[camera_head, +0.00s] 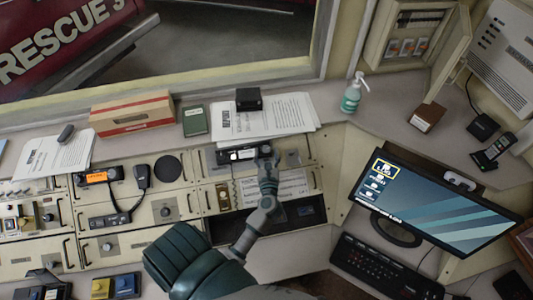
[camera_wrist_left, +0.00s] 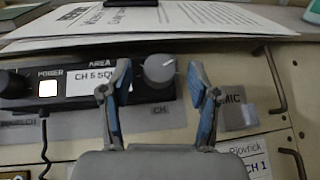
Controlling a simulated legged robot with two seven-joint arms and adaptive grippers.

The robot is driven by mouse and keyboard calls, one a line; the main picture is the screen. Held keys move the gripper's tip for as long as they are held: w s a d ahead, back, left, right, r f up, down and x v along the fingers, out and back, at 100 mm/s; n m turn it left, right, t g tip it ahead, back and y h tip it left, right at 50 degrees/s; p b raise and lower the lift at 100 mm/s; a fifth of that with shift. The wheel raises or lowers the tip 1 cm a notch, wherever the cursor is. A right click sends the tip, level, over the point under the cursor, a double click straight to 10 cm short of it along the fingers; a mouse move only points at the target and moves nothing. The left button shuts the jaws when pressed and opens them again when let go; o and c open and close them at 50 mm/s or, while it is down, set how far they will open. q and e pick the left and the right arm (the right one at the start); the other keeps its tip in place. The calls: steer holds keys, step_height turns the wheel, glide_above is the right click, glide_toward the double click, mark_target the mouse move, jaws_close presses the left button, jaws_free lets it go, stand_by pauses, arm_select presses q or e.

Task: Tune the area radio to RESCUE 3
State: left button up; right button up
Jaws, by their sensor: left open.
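The area radio (camera_head: 235,155) is a dark unit set in the console; it also shows in the wrist view (camera_wrist_left: 20,103). Its display (camera_wrist_left: 90,82) reads "CH 5 SQ" before my finger covers the rest. The power light (camera_wrist_left: 48,88) is lit white. A round grey channel knob (camera_wrist_left: 160,70) with a pale pointer mark sits at the radio's right end, above a "CH" label. My left gripper (camera_head: 266,153) is open at the radio; in the wrist view its blue-padded fingers (camera_wrist_left: 160,75) stand either side of the knob, with visible gaps. My right gripper is not in view.
A printed channel sheet (camera_head: 285,187), partly hidden, lies below the radio. Papers (camera_head: 290,112) and a black box (camera_head: 248,99) lie above it. Another radio with an orange display (camera_head: 97,177) is to the left. A monitor (camera_head: 430,210) and keyboard (camera_head: 380,268) stand right.

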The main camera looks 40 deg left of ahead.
arm_select(q)
steer(key=shift+a, duration=0.15)
steer(key=shift+c, duration=1)
steer(key=shift+d, duration=0.2)
steer(key=c, duration=1)
steer(key=shift+o, duration=0.2)
steer(key=shift+f+n+g+y+b, duration=0.25)
steer(key=shift+n+g+y+b, duration=0.35)
steer(key=shift+n+b, duration=0.35)
steer(key=shift+w+d+r+n+g+y+b, duration=0.1)
steer(key=shift+n+g+y+b, duration=0.25)
steer(key=shift+b, duration=0.2)
steer(key=shift+r, duration=0.15)
steer(key=o, duration=1.2)
steer(key=shift+c, duration=0.2)
